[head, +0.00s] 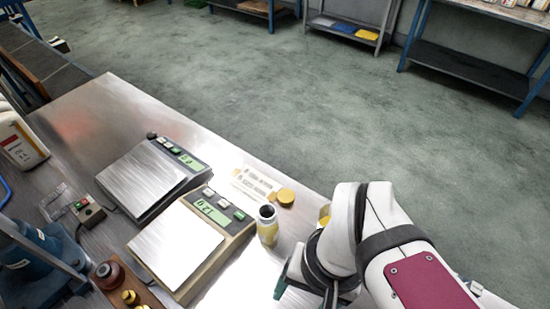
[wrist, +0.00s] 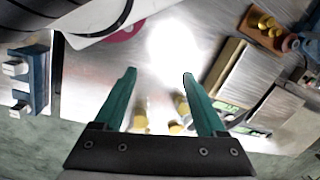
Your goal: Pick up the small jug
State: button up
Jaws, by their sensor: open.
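The small jug (head: 267,226) is most likely the pale yellow container with a dark open mouth, upright on the metal table beside the nearer scale. In the wrist view it appears to be the small yellowish container (wrist: 183,105), close to the right finger and partly covered by it. My gripper (wrist: 159,76) is open, with bare table glare between its teal fingers. In the head view my gripper (head: 312,287) is at the lower right, to the right of the jug and apart from it, partly hidden by my wrist.
Two scales stand left of the jug, the nearer one (head: 212,209) and the farther one (head: 177,154). A yellow round cap (head: 286,196) lies behind the jug. Another yellow item (head: 324,214) is partly hidden by my arm. A wooden block with knobs (head: 128,287) sits front left.

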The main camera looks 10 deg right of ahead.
jog(key=shift+c, duration=1.2)
jog(key=w+d+f+n+h, duration=0.1)
jog(key=w+d+f+n, duration=0.2)
jog(key=w+d+n, duration=0.8)
jog(key=w+d+f+n+h, duration=0.1)
jog(key=w+d+f+n, duration=0.1)
jog(key=w+d+n, duration=0.85)
jog(key=f+n, duration=0.1)
jog(key=f, duration=0.4)
jog(key=a+f+n, duration=0.1)
jog(key=f, duration=0.4)
jog(key=w+f+n, duration=0.1)
jog(key=f+n, duration=0.1)
jog(key=f, duration=0.4)
jog(key=shift+a, duration=0.4)
grip_shut()
